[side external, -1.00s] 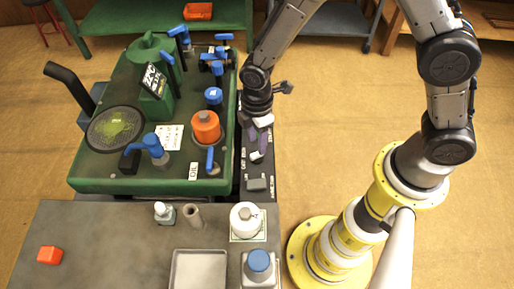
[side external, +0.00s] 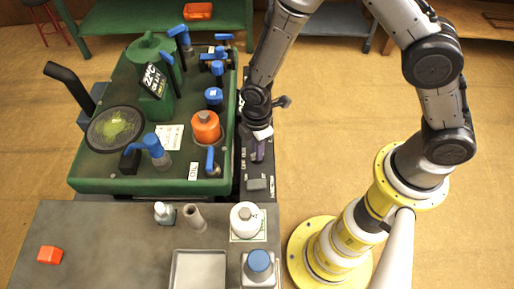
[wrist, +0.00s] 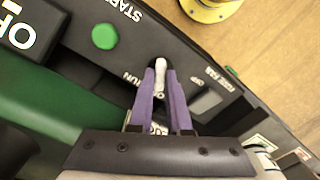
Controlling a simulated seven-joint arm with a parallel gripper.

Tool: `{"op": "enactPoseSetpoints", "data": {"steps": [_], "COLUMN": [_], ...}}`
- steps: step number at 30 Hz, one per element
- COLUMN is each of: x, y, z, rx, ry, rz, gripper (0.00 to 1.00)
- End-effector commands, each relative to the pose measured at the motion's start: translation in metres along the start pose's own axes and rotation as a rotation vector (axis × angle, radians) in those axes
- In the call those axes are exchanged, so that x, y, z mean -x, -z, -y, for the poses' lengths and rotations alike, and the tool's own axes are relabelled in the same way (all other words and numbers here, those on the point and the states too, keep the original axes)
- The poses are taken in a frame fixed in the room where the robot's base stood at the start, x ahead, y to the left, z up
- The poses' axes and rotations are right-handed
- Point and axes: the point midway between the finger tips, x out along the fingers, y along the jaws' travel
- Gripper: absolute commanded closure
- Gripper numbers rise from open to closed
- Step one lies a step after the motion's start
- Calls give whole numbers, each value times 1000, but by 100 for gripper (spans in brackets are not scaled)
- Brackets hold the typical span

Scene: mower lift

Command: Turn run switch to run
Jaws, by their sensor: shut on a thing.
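The run switch (wrist: 159,94) shows as a small pale metal lever in the wrist view. It stands on the dark control panel (wrist: 205,40), beside a RUN label and with part of another label visible between my fingers. My gripper (wrist: 160,68) has purple fingers that come together around this lever and are shut on it. In the side external view my gripper (side external: 259,150) points down onto the dark panel strip beside the green mower-lift bench (side external: 130,186). There the fingers and wrist hide the switch. I cannot tell exactly which mark the lever points to.
A green START button (wrist: 105,37) lies up the panel, and a grey rocker switch (wrist: 206,101) marked OFF is right of my fingers. An orange-capped container (side external: 206,127) and blue-handled valves (side external: 212,160) stand close left of the panel. Open floor lies to the right.

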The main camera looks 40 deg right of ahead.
Motion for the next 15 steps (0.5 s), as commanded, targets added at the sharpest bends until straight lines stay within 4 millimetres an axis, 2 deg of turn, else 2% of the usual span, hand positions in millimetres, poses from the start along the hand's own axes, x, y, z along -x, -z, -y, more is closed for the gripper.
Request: {"op": "enactPoseSetpoints", "data": {"steps": [15], "x": [1], "y": [0], "z": [0], "rx": [-54], "ry": [0], "rz": [0], "gripper": [100]}}
